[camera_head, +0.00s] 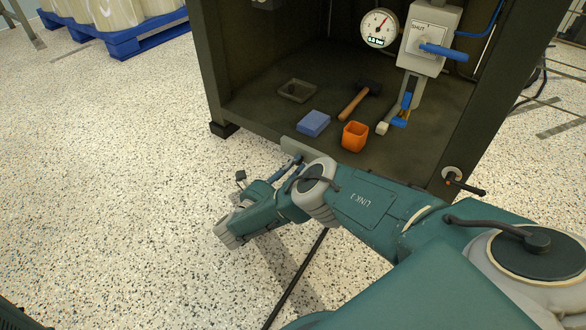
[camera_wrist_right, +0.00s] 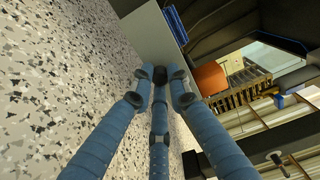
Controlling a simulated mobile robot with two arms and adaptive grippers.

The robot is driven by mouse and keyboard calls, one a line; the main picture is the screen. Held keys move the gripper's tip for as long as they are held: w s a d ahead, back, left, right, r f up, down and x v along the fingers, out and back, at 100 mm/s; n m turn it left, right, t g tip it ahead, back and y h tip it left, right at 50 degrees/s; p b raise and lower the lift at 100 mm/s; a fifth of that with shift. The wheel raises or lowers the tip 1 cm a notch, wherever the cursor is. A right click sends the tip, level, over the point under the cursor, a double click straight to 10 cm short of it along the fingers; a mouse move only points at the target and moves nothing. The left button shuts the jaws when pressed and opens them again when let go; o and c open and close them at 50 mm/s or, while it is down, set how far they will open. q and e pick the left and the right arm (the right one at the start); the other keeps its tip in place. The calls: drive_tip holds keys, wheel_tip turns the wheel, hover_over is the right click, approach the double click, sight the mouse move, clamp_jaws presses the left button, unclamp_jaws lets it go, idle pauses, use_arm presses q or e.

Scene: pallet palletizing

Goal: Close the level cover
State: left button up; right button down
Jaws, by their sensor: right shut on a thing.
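My right gripper (camera_head: 287,168) is at the front lower edge of the open cabinet, its blue fingers against a grey plate (camera_head: 300,150). In the right wrist view the three blue fingers (camera_wrist_right: 162,74) are closed together at the edge of a grey plate (camera_wrist_right: 152,38). The fingertips hide the exact grip, and I cannot tell for sure that this plate is the level cover. A pressure gauge (camera_head: 379,28) and a grey box (camera_head: 429,40) marked SHUT with a blue handle are inside the cabinet. My left gripper is out of view.
On the cabinet floor (camera_head: 265,110) lie a blue block (camera_head: 313,123), an orange cup (camera_head: 354,136), a hammer (camera_head: 352,103) and a small dark tray (camera_head: 296,90). A blue pallet (camera_head: 140,40) stands at upper left. The speckled floor (camera_head: 110,170) at left is clear.

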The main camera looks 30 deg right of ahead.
drive_tip(key=c, duration=1.7)
unclamp_jaws()
drive_tip(key=shift+o, duration=0.2)
drive_tip(key=v, duration=1.2)
